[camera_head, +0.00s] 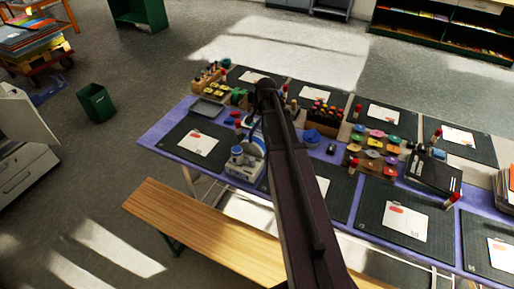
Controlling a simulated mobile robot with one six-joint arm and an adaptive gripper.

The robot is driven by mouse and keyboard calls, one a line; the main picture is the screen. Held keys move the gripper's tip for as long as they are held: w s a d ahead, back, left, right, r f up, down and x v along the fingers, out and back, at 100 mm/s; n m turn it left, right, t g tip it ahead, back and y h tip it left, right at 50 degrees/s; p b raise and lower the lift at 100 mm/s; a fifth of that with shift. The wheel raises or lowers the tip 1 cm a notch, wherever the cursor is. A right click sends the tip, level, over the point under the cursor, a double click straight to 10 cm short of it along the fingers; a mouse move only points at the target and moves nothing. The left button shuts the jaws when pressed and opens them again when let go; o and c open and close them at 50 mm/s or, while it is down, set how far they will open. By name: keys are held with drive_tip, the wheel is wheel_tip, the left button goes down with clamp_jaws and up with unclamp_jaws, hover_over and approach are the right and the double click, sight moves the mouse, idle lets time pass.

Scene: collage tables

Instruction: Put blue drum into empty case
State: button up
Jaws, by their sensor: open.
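My arm rises from the bottom of the head view and crosses the middle of the table. I cannot make out my gripper; the arm hides the area behind it. A small blue-grey cylinder (237,153), possibly the blue drum, stands upright at a pale box-like holder (243,171) left of my arm. Part of this group is hidden by the arm. A black flat case-like object (434,175) lies on the right part of the table; I cannot tell if it is the empty case. A shallow grey tray (207,109) sits at the back left.
The purple-edged table (165,137) carries several black mats with white sheets, red-capped sticks, a wooden rack (207,78) and colored discs (375,143). A wooden bench (205,228) stands along the front. A green bin (95,102) is on the floor at left.

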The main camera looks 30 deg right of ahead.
sight(255, 127)
drive_tip(key=shift+b+x, duration=3.7)
drive_tip(key=shift+x, duration=0.45)
drive_tip(key=shift+b+x, duration=2.4)
drive_tip(key=shift+x, duration=0.25)
clamp_jaws()
